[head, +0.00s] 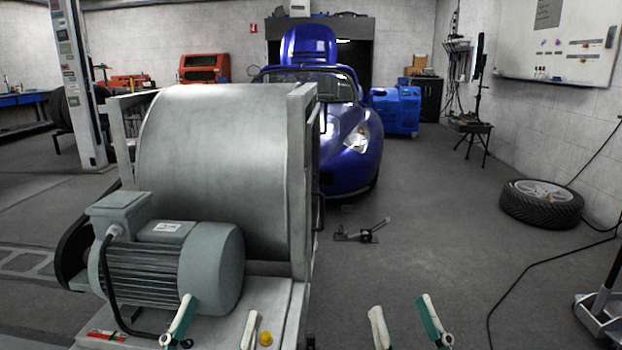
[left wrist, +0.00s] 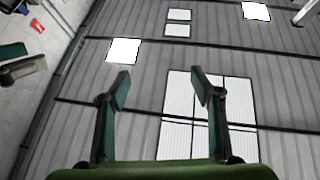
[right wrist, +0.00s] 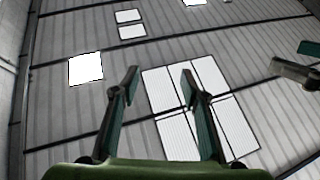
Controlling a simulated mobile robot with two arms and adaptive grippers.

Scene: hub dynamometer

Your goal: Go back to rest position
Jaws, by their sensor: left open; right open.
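My left gripper (head: 215,325) is at the bottom of the head view, in front of the dynamometer's grey motor. Its two fingers are apart and nothing is between them. In the left wrist view its open fingers (left wrist: 158,85) point up towards the ceiling. My right gripper (head: 405,325) is at the bottom of the head view, right of the dynamometer, over the floor. Its fingers are also apart and empty. In the right wrist view its open fingers (right wrist: 160,82) point up at the ceiling too.
The dynamometer's large drum (head: 215,165) and motor (head: 165,270) stand close ahead on the left. A blue car (head: 345,150) is behind. A tyre (head: 541,203) lies at the right. A small dark tool (head: 365,235) lies on the open floor.

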